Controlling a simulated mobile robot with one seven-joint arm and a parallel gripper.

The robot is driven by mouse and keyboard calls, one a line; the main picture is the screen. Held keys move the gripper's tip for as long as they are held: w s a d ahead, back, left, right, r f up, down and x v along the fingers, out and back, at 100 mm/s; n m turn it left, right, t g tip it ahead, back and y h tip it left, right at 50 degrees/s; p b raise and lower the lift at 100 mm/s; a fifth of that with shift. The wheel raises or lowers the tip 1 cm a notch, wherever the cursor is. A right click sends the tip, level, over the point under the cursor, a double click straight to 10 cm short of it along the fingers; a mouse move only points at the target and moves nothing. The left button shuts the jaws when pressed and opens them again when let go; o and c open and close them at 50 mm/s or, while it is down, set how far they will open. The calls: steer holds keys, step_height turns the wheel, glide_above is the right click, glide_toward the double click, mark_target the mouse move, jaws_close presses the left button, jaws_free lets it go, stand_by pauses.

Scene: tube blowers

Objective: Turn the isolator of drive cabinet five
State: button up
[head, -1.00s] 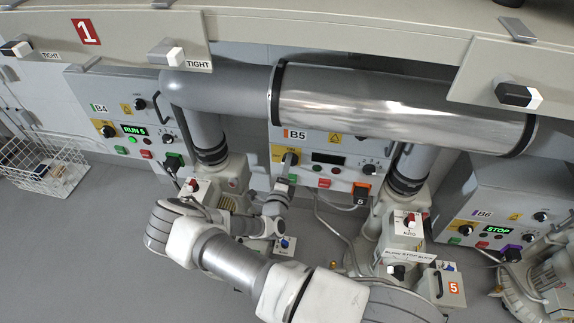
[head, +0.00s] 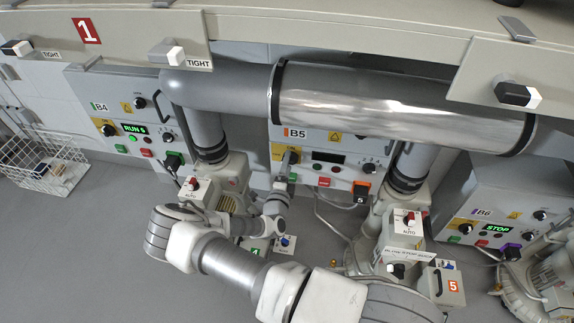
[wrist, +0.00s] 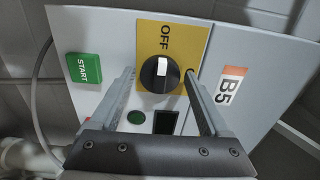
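Drive cabinet five, labelled B5 (head: 297,133), stands at the middle of the row; its label also shows in the wrist view (wrist: 231,85). Its isolator is a black round knob (wrist: 152,82) with a white bar, on a yellow plate (wrist: 180,35). The white bar lies on the side toward the word OFF. My gripper (wrist: 160,76) is open, its two fingers on either side of the knob in the picture. I cannot tell whether they touch it. In the head view my gripper (head: 286,172) is at the cabinet's left part and partly hides the plate.
A green START button (wrist: 83,68) and a dark display (wrist: 165,121) are near the knob. A thick metal pipe (head: 400,108) crosses above the cabinet. Cabinets B4 (head: 85,100) and B6 (head: 480,200) stand either side. Blower five (head: 440,285) stands in front at the right.

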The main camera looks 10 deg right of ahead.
steer(key=shift+o, duration=1)
steer(key=shift+s, duration=0.1)
steer(key=p+v, duration=0.2)
steer(key=v, duration=1.5)
steer(key=shift+p, duration=0.35)
steer(key=shift+s, duration=0.15)
